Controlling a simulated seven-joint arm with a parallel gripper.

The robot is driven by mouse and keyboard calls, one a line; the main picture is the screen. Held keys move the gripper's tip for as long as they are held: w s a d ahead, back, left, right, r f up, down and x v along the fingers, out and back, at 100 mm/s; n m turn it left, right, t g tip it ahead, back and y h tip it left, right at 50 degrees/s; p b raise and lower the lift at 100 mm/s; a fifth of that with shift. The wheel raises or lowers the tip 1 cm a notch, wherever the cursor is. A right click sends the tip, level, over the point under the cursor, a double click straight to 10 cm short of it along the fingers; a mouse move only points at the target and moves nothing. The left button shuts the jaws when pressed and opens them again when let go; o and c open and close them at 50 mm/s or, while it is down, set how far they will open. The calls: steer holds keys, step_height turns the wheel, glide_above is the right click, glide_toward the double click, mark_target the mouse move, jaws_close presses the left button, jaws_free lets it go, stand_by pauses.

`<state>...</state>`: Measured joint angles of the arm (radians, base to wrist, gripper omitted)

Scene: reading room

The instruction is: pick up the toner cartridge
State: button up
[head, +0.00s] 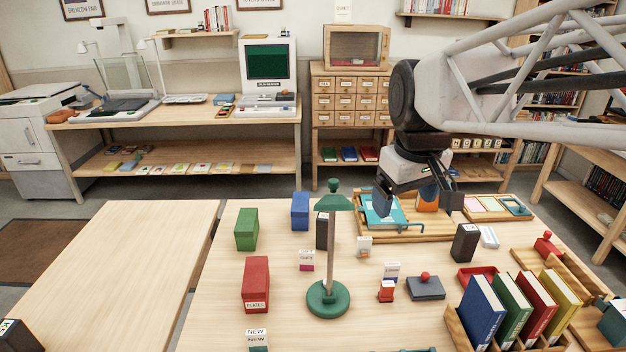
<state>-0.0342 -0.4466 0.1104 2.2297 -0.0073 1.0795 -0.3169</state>
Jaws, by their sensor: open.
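No thing in the head view can be read clearly as the toner cartridge. A black upright box with a pale mark on top (465,243) stands on the table right of centre. A similar dark box (322,231) stands partly hidden behind the green lamp. Another black box (14,336) is cut off at the lower left edge. My gripper (418,203) is open, fingers pointing down, over the wooden tray at the table's far side. It is to the left of and beyond the right black box. An orange item (428,201) shows between or behind its fingers; I cannot tell which.
The green lamp (328,299) stands mid-table. The wooden tray (400,235) holds a teal book (381,213). Green (246,229), blue (300,211) and red (256,284) boxes stand left. A rack of upright books (482,311) fills the front right. The left table (110,270) is mostly bare.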

steer(key=w+a+n+g, duration=0.1)
steer(key=w+a+n, duration=0.15)
steer(key=w, duration=0.65)
steer(key=w+a+n, duration=0.2)
steer(key=w+n, duration=0.1)
steer(key=w, duration=0.6)
steer(key=n+g, duration=0.1)
steer(key=n, duration=0.5)
glide_above(325, 216)
step_height(325, 216, down, 5)
step_height(325, 216, down, 22)
steer(key=shift+s+r, duration=0.1)
steer(key=shift+r, duration=0.05)
steer(key=shift+f, duration=1.3)
steer(key=shift+f, duration=0.1)
steer(key=shift+d+f, duration=0.1)
steer(key=shift+f, duration=2.4)
